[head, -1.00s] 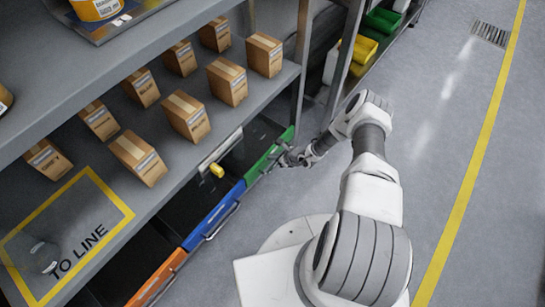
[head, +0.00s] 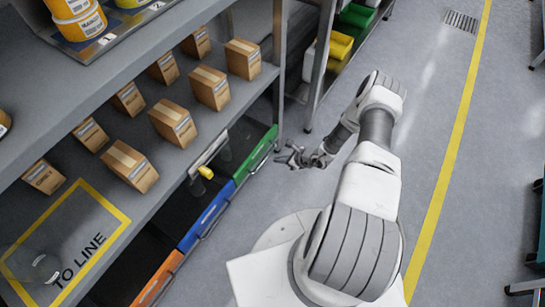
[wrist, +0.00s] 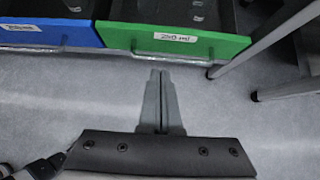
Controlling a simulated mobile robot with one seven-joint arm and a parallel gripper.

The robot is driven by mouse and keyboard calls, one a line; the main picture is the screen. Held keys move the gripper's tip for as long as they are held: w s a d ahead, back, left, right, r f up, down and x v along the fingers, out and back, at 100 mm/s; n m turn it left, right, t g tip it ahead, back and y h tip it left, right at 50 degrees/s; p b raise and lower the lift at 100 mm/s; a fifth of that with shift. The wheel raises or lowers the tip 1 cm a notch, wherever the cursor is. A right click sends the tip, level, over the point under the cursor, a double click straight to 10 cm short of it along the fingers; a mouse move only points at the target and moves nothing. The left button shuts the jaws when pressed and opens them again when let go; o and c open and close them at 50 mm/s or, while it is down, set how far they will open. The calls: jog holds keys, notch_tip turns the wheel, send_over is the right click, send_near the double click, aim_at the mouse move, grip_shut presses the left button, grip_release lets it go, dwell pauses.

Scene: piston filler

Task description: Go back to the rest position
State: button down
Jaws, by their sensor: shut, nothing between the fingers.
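My gripper (head: 294,157) hangs over the aisle floor, just right of the green drawer front (head: 262,148) of the shelf unit, in the head view. In the wrist view my gripper (wrist: 161,78) has its two fingers together with nothing between them. The green drawer front (wrist: 180,45), with a "250 ml" label, lies ahead of the fingertips. The fingers look apart from it, with floor showing between. The blue drawer front (wrist: 50,34) is to its left.
Several cardboard boxes (head: 210,88) stand on the shelf, beside a yellow-framed "TO LINE" area (head: 122,217). An orange drawer front (head: 158,279) is lower left. A shelf leg (head: 319,75) stands ahead. The floor (head: 425,130) to the right, with a yellow line (head: 455,140), is clear.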

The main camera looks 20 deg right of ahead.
jog(key=shift+s+d+r, duration=0.15)
jog(key=shift+s+r, duration=0.1)
jog(key=shift+r, duration=0.05)
